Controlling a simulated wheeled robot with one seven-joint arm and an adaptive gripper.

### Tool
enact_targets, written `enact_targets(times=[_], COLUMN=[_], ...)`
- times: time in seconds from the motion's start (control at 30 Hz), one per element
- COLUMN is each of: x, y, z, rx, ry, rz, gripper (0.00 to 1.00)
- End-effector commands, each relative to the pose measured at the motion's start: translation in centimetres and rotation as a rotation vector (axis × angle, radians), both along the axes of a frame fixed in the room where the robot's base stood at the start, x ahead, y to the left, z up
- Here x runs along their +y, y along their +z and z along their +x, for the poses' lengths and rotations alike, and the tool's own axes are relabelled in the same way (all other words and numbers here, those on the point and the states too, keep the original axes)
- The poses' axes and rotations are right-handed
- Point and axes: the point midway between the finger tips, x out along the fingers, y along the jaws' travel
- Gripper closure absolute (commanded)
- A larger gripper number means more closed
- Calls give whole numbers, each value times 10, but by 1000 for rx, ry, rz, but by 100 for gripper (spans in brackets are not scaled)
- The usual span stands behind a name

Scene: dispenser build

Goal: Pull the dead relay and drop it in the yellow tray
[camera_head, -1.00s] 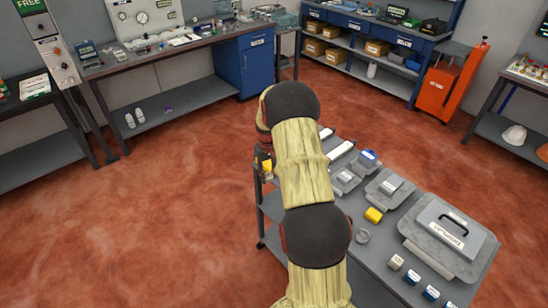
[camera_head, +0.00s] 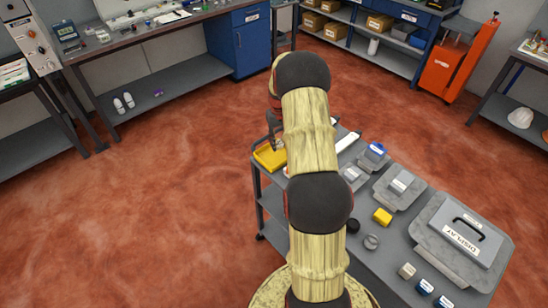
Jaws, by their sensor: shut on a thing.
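The yellow tray (camera_head: 268,157) sits at the far left corner of the grey cart, partly covered by my arm. My gripper (camera_head: 273,141) is at the tray, seen from behind and partly hidden by my own arm. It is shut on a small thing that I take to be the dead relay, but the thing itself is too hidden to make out. I cannot tell the exact height of the gripper above the tray.
The cart (camera_head: 378,258) also carries a blue-topped part (camera_head: 372,155), a grey plate with a white block (camera_head: 399,186), a yellow block (camera_head: 382,217), a round ring (camera_head: 371,242), a grey case marked DISPLAY (camera_head: 459,238) and small blocks at the front. Open red floor lies left.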

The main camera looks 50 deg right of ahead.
Motion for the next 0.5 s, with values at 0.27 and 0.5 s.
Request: enact_targets(times=[0.27, 0.5], x=[0, 0], y=[-27, -28], z=[0, 0], rx=[1, 0], ry=[0, 0], rz=[0, 0], gripper=[100, 100])
